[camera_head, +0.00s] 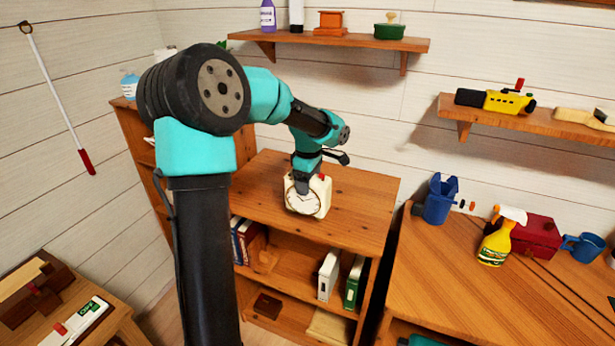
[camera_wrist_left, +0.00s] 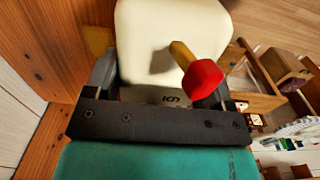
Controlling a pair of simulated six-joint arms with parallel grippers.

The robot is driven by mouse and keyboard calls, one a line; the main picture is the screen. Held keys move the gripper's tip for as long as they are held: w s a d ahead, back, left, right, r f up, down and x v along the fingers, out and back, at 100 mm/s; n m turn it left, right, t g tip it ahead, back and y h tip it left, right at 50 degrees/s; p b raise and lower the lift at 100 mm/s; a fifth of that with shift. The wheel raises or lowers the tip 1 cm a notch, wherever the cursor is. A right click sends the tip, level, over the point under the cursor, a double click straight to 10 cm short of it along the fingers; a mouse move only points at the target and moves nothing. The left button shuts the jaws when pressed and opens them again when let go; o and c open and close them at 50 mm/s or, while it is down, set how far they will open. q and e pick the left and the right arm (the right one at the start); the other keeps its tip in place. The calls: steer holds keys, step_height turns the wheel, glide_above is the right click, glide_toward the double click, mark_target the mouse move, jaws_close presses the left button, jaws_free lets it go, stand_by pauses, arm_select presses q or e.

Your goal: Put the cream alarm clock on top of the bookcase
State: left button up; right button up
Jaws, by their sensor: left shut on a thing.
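The cream alarm clock (camera_head: 308,199) has a round white face with a brown rim and a red button on top. My left gripper (camera_head: 302,184) is shut on it from above. The clock is upright over the front part of the bookcase's wooden top (camera_head: 352,190); I cannot tell whether its base touches the top. In the left wrist view the clock's cream body (camera_wrist_left: 145,50) fills the space between my left gripper's dark fingers (camera_wrist_left: 163,80), with the red button close to the camera. My right gripper is not in view.
The bookcase top is otherwise bare. Its shelves hold several books and binders (camera_head: 328,274). A wall shelf (camera_head: 345,40) hangs above and behind. To the right, a desk (camera_head: 450,285) holds a spray bottle (camera_head: 497,240), a blue bin (camera_head: 437,202) and a red box (camera_head: 528,238).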

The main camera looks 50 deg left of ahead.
arm_select(q)
steer(key=w+a, duration=0.6)
steer(key=a, duration=0.1)
steer(key=shift+f, duration=0.4)
steer(key=shift+w+a+f, duration=0.1)
steer(key=shift+f, duration=0.8)
steer(key=shift+w+a+f, duration=0.1)
steer(key=shift+f, duration=0.75)
steer(key=shift+f, duration=0.15)
steer(key=o, duration=1.1)
steer(key=shift+o, duration=0.2)
step_height(320, 180, up, 12)
